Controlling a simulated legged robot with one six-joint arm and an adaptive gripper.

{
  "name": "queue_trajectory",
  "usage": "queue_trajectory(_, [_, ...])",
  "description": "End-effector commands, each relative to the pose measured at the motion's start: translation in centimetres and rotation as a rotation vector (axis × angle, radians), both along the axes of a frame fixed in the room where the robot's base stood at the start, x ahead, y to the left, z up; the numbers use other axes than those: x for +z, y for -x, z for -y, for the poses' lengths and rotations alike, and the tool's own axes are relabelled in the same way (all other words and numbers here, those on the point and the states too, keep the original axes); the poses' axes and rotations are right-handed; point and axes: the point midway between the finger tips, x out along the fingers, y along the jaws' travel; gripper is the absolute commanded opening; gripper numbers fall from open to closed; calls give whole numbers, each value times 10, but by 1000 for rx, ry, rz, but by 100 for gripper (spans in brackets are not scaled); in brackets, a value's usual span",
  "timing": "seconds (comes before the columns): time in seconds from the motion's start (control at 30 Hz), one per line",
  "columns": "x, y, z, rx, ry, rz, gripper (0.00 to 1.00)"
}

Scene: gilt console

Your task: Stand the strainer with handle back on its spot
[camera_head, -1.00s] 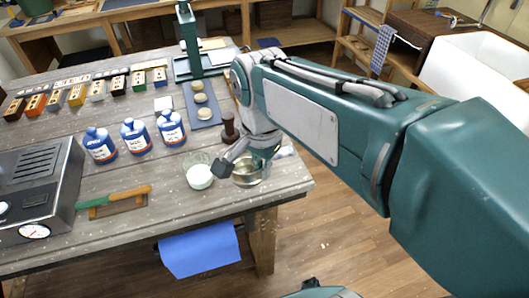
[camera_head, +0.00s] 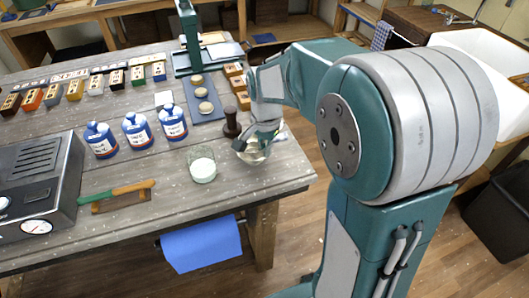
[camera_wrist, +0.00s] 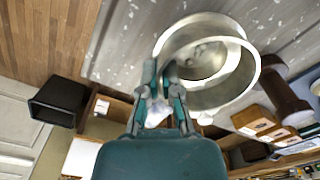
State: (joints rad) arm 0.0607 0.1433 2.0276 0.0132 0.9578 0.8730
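The strainer is a round, pale metal bowl (camera_head: 254,155) near the right end of the table. In the wrist view the strainer (camera_wrist: 242,82) fills the upper middle, with its round opening showing. My gripper (camera_head: 262,142) is at its rim. In the wrist view the two fingers of my gripper (camera_wrist: 160,72) are close together, with the near wall of the strainer between them. The strainer looks slightly tilted; I cannot tell whether it touches the table. Its handle is not clearly visible.
A glass with white contents (camera_head: 203,170) stands left of the strainer, and a dark brown tamper (camera_head: 231,122) stands behind it. Wooden blocks (camera_head: 237,84) and a dark mat with round pieces (camera_head: 194,98) lie farther back. Blue-and-white bottles (camera_head: 136,132) stand left. The table's front right corner is clear.

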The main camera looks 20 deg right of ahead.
Motion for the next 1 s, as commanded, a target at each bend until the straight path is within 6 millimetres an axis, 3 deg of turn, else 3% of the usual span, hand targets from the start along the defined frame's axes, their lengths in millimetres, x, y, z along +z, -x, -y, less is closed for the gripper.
queue_trajectory(0.1, [-17, 1, 3, -2, -3, -3, 0])
queue_trajectory(0.43, [-20, 1, -2, -1, 2, -1, 0])
queue_trajectory(0.53, [-20, 1, -2, -1, 3, 0, 43])
queue_trajectory(1.0, [-12, 0, 0, -2, 1, 2, 43])
